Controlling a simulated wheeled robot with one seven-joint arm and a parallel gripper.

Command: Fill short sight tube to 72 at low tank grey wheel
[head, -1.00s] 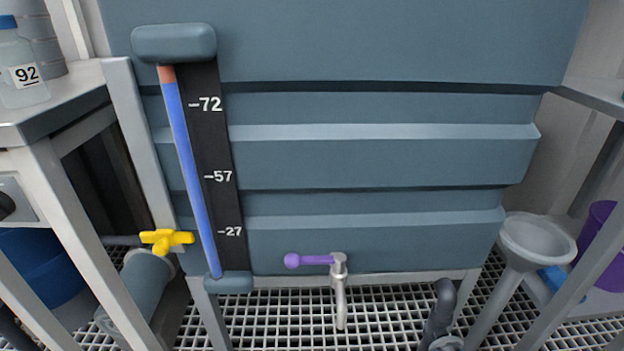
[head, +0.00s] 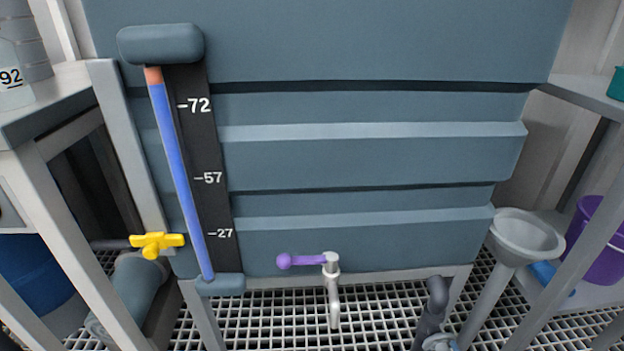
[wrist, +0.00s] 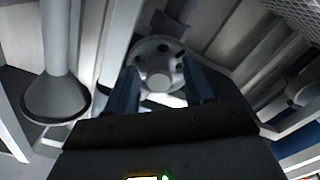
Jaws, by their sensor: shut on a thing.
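The sight tube (head: 181,180) on the blue-grey tank (head: 370,160) shows blue up to a little above the 72 mark (head: 194,105), with a short orange-red stretch on top. Marks 57 and 27 lie lower. In the wrist view a round grey wheel (wrist: 163,55) with dark holes and a central hub stands between the two blue fingers of my gripper (wrist: 160,88). My gripper is shut on it; the finger contact itself is partly hidden. My gripper does not show in the head view.
A yellow valve handle (head: 157,243) is left of the tube's foot. A purple-handled tap (head: 330,285) is at the tank's lower front. A grey funnel (head: 525,238) and purple bucket (head: 603,245) stand right. Frame legs flank the tank over grating (head: 270,320).

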